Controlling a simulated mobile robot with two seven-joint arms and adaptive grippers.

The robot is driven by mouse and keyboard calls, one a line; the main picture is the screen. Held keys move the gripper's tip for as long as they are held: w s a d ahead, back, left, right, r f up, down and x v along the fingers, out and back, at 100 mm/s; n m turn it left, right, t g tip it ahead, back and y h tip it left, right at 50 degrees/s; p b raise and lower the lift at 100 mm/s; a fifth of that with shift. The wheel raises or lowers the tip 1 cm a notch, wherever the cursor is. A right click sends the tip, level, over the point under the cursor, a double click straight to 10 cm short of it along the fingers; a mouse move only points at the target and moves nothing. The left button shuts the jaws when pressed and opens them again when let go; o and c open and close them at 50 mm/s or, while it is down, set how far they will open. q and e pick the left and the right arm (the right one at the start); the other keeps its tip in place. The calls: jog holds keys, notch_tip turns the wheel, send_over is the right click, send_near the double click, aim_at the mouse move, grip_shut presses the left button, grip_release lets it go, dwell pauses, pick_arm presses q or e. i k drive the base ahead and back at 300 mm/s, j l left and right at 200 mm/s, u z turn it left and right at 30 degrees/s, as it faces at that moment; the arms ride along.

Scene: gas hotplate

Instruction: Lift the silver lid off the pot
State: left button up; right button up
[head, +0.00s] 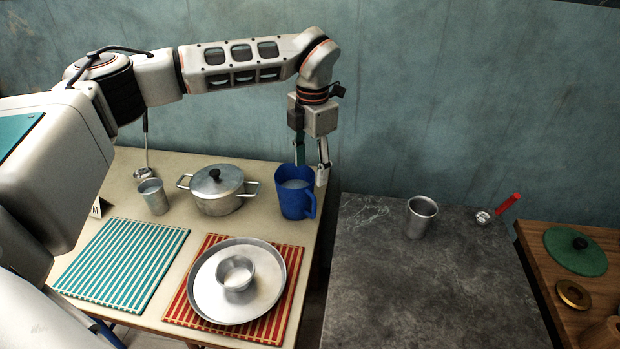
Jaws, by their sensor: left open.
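The pot (220,203) stands on the cream table, with handles at both sides. Its silver lid (212,182) sits on top and has a black knob (214,174) in the middle. My left gripper (310,178) is open and points down, to the right of the pot. Its fingers are at the blue jug (297,198), one near the rim and one by the handle side. I cannot tell whether they touch the jug. My right gripper is not in view.
A metal cup (153,196) stands left of the pot. A round tray (205,292) with a small bowl (237,274) lies on the red striped mat (182,312). A teal striped mat (122,262) lies left. A grey counter (425,290) at right holds a metal cup (420,218).

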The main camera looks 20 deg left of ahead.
aim_at(214, 181)
jog(key=k, duration=1)
